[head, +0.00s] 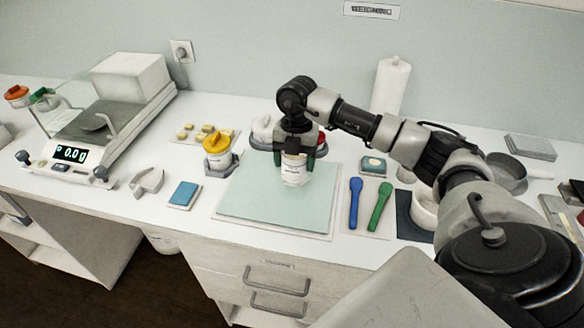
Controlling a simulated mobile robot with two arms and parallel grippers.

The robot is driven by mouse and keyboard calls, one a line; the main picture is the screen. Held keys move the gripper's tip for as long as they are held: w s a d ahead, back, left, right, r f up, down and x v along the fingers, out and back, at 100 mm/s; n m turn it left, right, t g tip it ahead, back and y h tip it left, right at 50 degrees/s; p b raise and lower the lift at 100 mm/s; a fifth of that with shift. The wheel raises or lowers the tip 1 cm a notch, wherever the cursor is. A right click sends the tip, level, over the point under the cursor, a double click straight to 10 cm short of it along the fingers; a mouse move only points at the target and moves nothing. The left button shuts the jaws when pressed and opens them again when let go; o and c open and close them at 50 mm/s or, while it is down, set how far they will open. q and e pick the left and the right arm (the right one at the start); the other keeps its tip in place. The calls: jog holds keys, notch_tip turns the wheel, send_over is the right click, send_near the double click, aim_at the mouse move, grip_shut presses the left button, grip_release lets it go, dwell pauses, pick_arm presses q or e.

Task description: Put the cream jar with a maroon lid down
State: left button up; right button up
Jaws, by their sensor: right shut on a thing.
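My right gripper (293,146) points down and is shut on the upper part of a white jar with a printed label, the cream jar (293,172). The fingers hide most of its lid, so the lid's colour is hard to see. The jar is upright over the back right part of a pale green mat (258,205). I cannot tell whether its base touches the mat. My left gripper is out of view.
A yellow-lidded jar (217,158) stands in a grey holder behind the mat's left corner. A red-topped thing (321,145) is partly hidden behind my gripper. Blue (355,203) and green (379,206) spatulas lie right of the mat. The mat's front is clear.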

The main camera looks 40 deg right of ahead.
aim_at(293, 173)
jog(key=shift+w+a+f, duration=0.15)
jog(key=shift+w+a, duration=0.05)
jog(key=shift+a, duration=0.05)
notch_tip(293, 173, down, 3)
jog(key=shift+f+p, duration=0.1)
jog(key=shift+p, duration=0.55)
jog(key=shift+f, duration=0.45)
jog(key=shift+f, duration=0.1)
jog(key=o, duration=1)
